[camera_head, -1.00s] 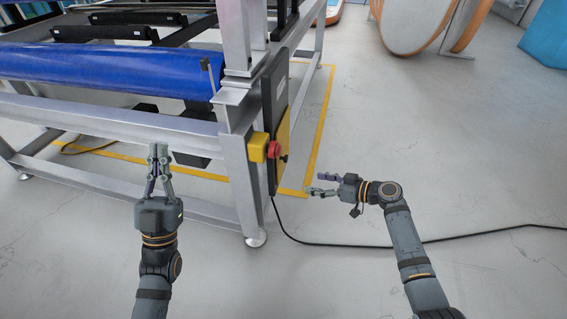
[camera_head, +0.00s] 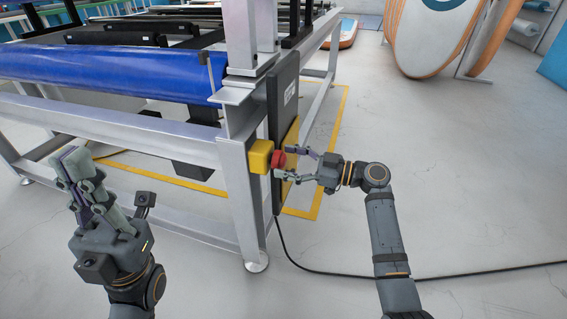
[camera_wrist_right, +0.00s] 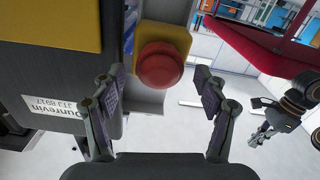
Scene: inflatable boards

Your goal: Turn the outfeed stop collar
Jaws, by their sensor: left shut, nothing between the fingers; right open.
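The outfeed stop is a round red knob (camera_head: 278,159) on a yellow box (camera_head: 260,157), fixed to the machine frame's corner post. No separate collar can be told from the knob. My right gripper (camera_head: 290,164) is open just to the right of the knob, fingers pointing at it. In the right wrist view the red knob (camera_wrist_right: 160,66) lies ahead between the two spread fingers (camera_wrist_right: 158,84); I see no clear contact. My left gripper (camera_head: 72,165) is shut and empty, raised at the left, away from the stop. It also shows small in the right wrist view (camera_wrist_right: 262,134).
A blue roller (camera_head: 110,72) spans the metal frame. A dark panel (camera_head: 284,95) stands beside the post, close to my right gripper. A black cable (camera_head: 400,277) runs across the floor. Orange-edged boards (camera_head: 430,35) stand at the back right.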

